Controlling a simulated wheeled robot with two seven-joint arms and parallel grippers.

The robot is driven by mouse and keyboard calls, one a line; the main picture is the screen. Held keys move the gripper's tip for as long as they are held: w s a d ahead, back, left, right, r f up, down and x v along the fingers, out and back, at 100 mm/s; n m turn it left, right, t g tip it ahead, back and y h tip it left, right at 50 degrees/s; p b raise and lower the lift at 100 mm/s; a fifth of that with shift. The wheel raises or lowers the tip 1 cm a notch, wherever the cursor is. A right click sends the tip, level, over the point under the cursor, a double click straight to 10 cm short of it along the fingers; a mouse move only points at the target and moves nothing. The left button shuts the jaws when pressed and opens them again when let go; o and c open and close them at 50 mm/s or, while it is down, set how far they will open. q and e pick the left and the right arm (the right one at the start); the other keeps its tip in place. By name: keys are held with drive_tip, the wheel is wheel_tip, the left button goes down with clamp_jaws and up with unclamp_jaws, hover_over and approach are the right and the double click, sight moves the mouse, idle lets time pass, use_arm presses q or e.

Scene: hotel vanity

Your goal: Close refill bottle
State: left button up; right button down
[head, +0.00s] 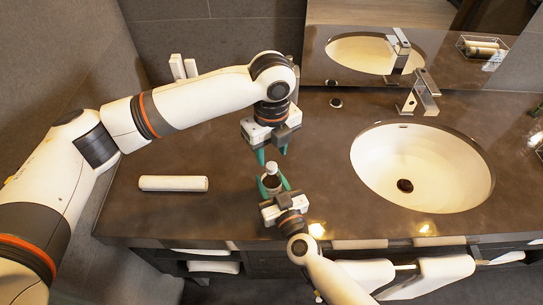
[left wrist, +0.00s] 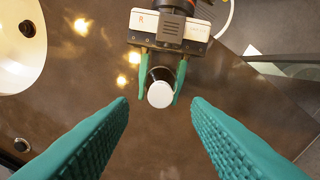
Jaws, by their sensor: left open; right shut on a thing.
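The refill bottle (head: 271,181) is small and dark with a round white top (head: 271,169), upright near the counter's front edge. In the left wrist view the white top (left wrist: 160,94) faces the camera, centred between my left fingers; I cannot tell how tightly it is seated. My right gripper (head: 274,182) is shut on the bottle, a teal finger on each side. It also shows in the left wrist view (left wrist: 161,80). My left gripper (head: 272,153) is open and points down above the bottle, its fingers apart from it. Its empty fingers show in the left wrist view (left wrist: 159,105).
The dark counter (head: 220,215) is clear around the grippers. A white roll (head: 173,184) lies to the left, and the oval sink (head: 405,160) with its faucet (head: 420,92) is to the right. A small round piece (head: 335,102) is near the mirror.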

use_arm(q)
drive_tip(key=shift+r, duration=0.25)
drive_tip(key=shift+c, duration=0.3)
drive_tip(key=n, duration=0.4)
drive_tip(key=shift+r, duration=0.4)
drive_tip(key=n, duration=0.3)
drive_tip(key=r+n, duration=0.1)
drive_tip(key=n, duration=0.3)
drive_tip(key=shift+r, duration=0.1)
drive_tip(key=n, duration=0.4)
drive_tip(key=shift+r, duration=0.35)
drive_tip(key=n, duration=0.5)
drive_tip(key=shift+r+n, duration=0.3)
drive_tip(key=shift+r, duration=0.1)
